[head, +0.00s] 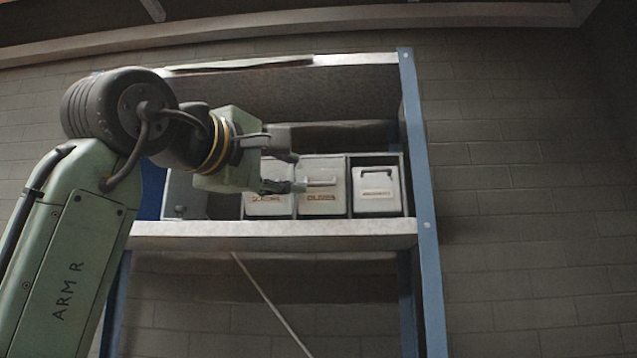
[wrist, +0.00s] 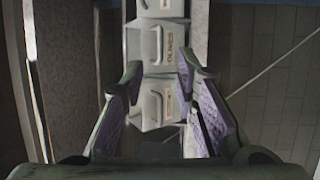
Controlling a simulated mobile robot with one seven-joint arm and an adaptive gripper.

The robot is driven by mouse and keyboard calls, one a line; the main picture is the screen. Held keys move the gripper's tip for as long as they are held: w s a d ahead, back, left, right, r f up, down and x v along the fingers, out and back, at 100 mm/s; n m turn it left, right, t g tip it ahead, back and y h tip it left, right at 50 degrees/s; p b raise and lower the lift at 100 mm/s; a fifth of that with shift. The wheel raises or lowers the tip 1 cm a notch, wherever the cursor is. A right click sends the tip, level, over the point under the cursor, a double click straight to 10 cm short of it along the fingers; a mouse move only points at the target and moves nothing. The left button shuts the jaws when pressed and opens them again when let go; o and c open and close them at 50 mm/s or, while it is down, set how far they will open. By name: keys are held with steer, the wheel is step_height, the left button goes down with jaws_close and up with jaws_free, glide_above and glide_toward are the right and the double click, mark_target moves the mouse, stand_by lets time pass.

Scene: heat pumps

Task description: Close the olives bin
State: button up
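The olives bin (head: 322,178) is the light grey middle bin of the row on the shelf, with a bar handle and a label reading OLIVES. In the wrist view the olives bin (wrist: 153,44) lies sideways, just beyond my fingertips. It seems to stand out a little from the row; how far I cannot tell. My gripper (head: 293,172) is in front of the left and middle bins and hides part of them. In the wrist view my gripper (wrist: 158,72) has its purple-padded fingers apart, with nothing held between them. Contact with the olives bin cannot be made out.
A similar bin (head: 268,203) stands left of the olives bin, partly behind my gripper. Another bin (head: 377,190) stands at the right in its compartment. The shelf board (head: 330,228) runs below them, and a blue rack post (head: 425,200) bounds the right side. The space before the shelf is clear.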

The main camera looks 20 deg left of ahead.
mark_target(319, 184)
steer(key=w, duration=0.3)
steer(key=w+p, duration=0.1)
steer(key=w, duration=0.2)
steer(key=w+d+r+p, duration=0.1)
steer(key=w, duration=0.2)
steer(key=shift+r, duration=0.1)
jaws_close()
stand_by(0.6)
